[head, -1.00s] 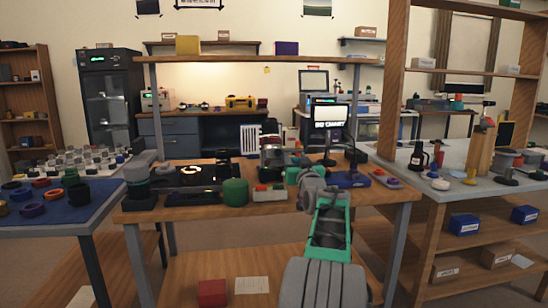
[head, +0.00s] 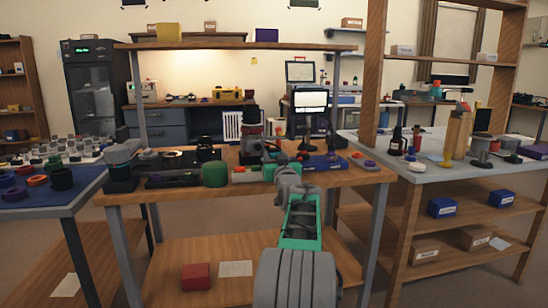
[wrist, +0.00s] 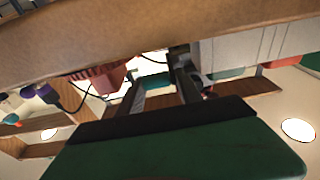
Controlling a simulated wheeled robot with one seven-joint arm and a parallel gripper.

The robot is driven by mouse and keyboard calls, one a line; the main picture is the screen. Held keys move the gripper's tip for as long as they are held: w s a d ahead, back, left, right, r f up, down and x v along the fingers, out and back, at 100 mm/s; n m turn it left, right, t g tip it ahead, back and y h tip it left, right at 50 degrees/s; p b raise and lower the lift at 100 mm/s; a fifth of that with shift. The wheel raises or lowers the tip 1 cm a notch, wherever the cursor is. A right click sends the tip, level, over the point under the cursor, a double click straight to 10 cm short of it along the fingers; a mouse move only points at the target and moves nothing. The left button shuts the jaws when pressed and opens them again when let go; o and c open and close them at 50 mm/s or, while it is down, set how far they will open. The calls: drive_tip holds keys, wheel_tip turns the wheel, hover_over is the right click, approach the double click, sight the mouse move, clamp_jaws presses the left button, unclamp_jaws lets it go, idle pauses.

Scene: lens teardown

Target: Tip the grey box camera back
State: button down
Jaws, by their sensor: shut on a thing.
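The grey box camera (head: 251,152) is a dark boxy shape on the wooden workbench (head: 345,178), behind a pale block with coloured buttons. It is small and partly hidden. My gripper (head: 272,163) reaches over the bench's front edge to the right of this shape. In the wrist view, my gripper's dark fingers (wrist: 162,85) stand beyond its green body, below a wooden edge that crosses the top of the picture. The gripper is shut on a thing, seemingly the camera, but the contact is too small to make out. I cannot tell how far the camera is tilted.
A green cylinder (head: 214,173) stands to the left on the bench, beside dark trays. A small lit monitor (head: 311,100) and a blue tray (head: 324,163) are to the right. A shelf (head: 235,46) spans above. Side tables flank the bench.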

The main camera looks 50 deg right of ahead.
drive_tip(key=shift+s+d+f, duration=0.15)
drive_tip(key=shift+d+f, duration=0.05)
drive_tip(key=shift+f, duration=0.2)
drive_tip(key=shift+s+d+f, duration=0.15)
drive_tip(key=shift+f, duration=0.25)
drive_tip(key=c, duration=1.2)
unclamp_jaws()
drive_tip(key=shift+o, duration=0.7)
drive_tip(key=shift+s+d, duration=0.1)
drive_tip(key=shift+d, duration=0.05)
drive_tip(key=shift+o, duration=0.5)
drive_tip(key=shift+w+a+r, duration=0.2)
drive_tip(key=shift+r, duration=0.15)
drive_tip(key=shift+a+r, duration=0.1)
